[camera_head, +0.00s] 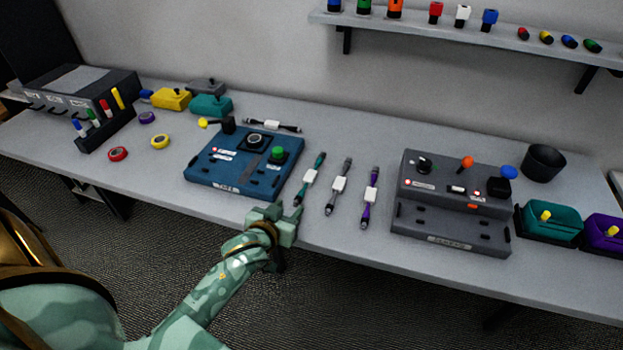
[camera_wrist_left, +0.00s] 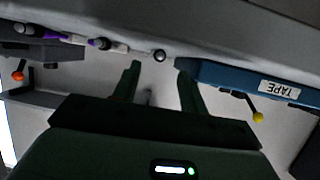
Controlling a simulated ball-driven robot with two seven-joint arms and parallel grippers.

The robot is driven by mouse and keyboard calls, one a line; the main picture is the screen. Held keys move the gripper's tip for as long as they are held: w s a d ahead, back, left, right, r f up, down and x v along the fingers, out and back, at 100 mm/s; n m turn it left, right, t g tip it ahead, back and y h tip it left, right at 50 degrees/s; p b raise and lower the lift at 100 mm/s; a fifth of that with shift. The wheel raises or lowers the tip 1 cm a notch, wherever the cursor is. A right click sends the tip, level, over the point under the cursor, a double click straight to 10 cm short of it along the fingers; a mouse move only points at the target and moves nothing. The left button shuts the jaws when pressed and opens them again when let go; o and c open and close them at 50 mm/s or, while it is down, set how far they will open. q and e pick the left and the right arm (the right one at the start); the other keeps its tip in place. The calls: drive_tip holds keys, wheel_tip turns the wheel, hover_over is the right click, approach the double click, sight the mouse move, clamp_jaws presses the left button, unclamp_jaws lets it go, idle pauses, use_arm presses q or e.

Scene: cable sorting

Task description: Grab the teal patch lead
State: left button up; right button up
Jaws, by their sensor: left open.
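The teal patch lead (camera_head: 311,178) lies on the grey table with a white label around its middle and dark plugs at its ends. It lies between the blue device and a grey lead. My left gripper (camera_head: 284,212) is open and empty at the table's front edge, just in front of and left of the teal lead's near end. In the left wrist view, its two fingers (camera_wrist_left: 158,88) are spread apart with nothing gripped. A small dark round end shows beyond them there; I cannot tell which lead it belongs to. My right gripper is not in view.
The grey lead (camera_head: 339,186) and a purple lead (camera_head: 370,197) lie right of the teal one. The blue device (camera_head: 225,181) stands close on its left, a grey device (camera_head: 450,235) further right. A white-labelled lead (camera_head: 272,125) lies behind. The table's front edge is close.

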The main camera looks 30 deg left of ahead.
sight(297, 199)
use_arm(q)
drive_tip(key=shift+w+f, duration=0.15)
drive_tip(key=shift+w, duration=0.2)
drive_tip(key=b+x, duration=0.1)
drive_tip(key=x, duration=0.3)
drive_tip(key=shift+w+b, duration=0.4)
drive_tip(key=shift+c, duration=1)
clamp_jaws()
